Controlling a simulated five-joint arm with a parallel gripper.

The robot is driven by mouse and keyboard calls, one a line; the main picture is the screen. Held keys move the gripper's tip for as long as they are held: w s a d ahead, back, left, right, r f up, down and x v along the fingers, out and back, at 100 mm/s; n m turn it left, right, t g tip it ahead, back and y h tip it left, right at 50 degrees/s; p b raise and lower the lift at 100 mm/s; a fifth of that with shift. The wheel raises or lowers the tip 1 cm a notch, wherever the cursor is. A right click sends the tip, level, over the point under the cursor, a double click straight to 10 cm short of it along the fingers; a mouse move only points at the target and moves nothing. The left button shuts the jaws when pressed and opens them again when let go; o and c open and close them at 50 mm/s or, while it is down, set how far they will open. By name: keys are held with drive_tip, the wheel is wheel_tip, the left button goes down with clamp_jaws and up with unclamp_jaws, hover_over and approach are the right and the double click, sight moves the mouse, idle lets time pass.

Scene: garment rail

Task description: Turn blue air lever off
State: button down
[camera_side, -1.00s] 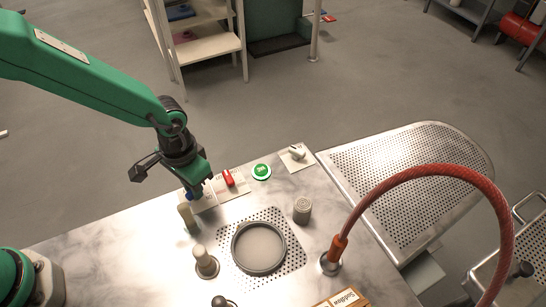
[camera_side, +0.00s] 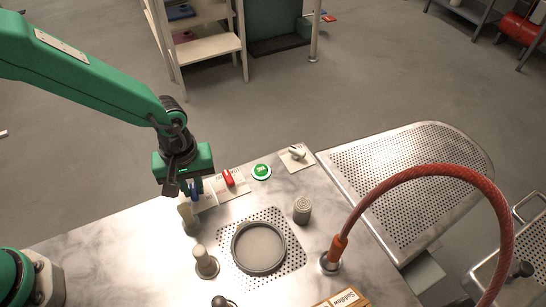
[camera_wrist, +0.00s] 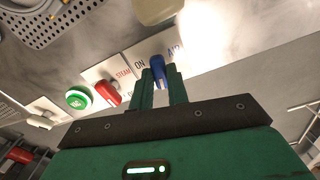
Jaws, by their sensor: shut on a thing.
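The blue air lever (camera_wrist: 158,66) stands on a white label plate on the metal worktop. In the side view the blue lever (camera_side: 194,193) shows just below my gripper, partly hidden by it. My gripper (camera_wrist: 159,78) is shut on the blue lever, with one green finger on each side of it in the wrist view. In the side view my gripper (camera_side: 192,187) reaches down to the worktop from the left. The lettering beside the lever reads "AIR" and "ON" in the wrist view.
A red steam lever (camera_side: 228,178) stands close to the right of the blue one. A green button (camera_side: 261,171) and a white knob (camera_side: 297,152) are farther right. Beige posts (camera_side: 206,262) and a round pan (camera_side: 258,248) stand in front. A red hose (camera_side: 430,170) arches at the right.

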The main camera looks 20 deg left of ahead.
sight(193, 190)
drive_tip(key=shift+n, duration=1.2)
drive_tip(key=c, duration=1.4)
unclamp_jaws()
drive_tip(key=shift+o, duration=0.2)
drive_tip(key=shift+r, duration=0.2)
drive_tip(key=shift+r, duration=3.75)
